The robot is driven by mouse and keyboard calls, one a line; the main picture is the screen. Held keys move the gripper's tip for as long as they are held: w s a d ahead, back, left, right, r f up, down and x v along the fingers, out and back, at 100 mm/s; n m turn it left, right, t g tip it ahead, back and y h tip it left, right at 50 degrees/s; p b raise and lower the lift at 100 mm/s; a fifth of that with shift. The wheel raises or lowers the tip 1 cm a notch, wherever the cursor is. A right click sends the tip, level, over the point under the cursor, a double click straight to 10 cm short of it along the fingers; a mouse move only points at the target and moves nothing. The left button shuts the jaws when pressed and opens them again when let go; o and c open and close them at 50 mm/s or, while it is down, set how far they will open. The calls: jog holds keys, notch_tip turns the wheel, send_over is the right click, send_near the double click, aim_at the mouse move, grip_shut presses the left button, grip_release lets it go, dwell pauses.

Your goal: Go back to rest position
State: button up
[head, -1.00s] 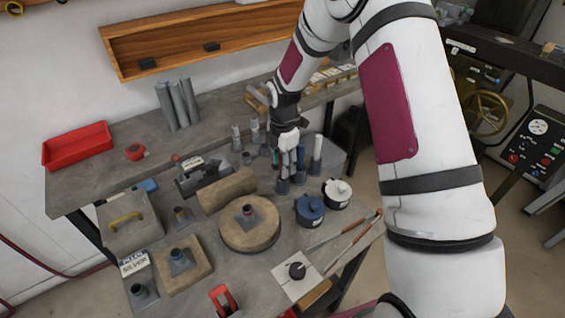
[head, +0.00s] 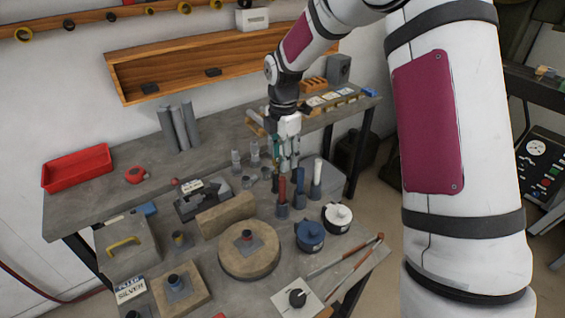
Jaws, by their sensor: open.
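My gripper (head: 284,163) hangs from my arm above the back part of the workbench, pointing down. It is open, and I see nothing held between its fingers. Just in front of it, a red-handled piece (head: 282,192), a blue-handled piece (head: 300,188) and a white-topped piece (head: 316,178) stand upright in dark holders. A green piece shows partly behind the fingers; I cannot tell its full shape.
The grey workbench (head: 350,258) carries a round wooden block (head: 249,263), a blue pot (head: 310,236), a white pot (head: 337,217) and long-handled tongs (head: 345,254). A red tray (head: 77,168) and grey tubes (head: 179,128) stand on the rear shelf. A wooden wall shelf (head: 215,52) hangs behind.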

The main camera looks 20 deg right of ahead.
dwell(0.4)
jog(key=s+r+m+t+h, duration=0.1)
jog(key=s+r+m+t, duration=0.1)
jog(key=s+r+m, duration=1.25)
jog(key=s+r+m+t, duration=0.1)
jog(key=s+r+m, duration=0.2)
jog(key=s, duration=0.5)
jog(key=s+r+m+t+y, duration=0.1)
jog(key=s+r+m+t, duration=0.1)
jog(key=s, duration=0.6)
jog(key=shift+s+r+m, duration=0.2)
jog(key=shift+r+m, duration=0.25)
jog(key=shift+m, duration=0.6)
jog(key=shift+w, duration=0.1)
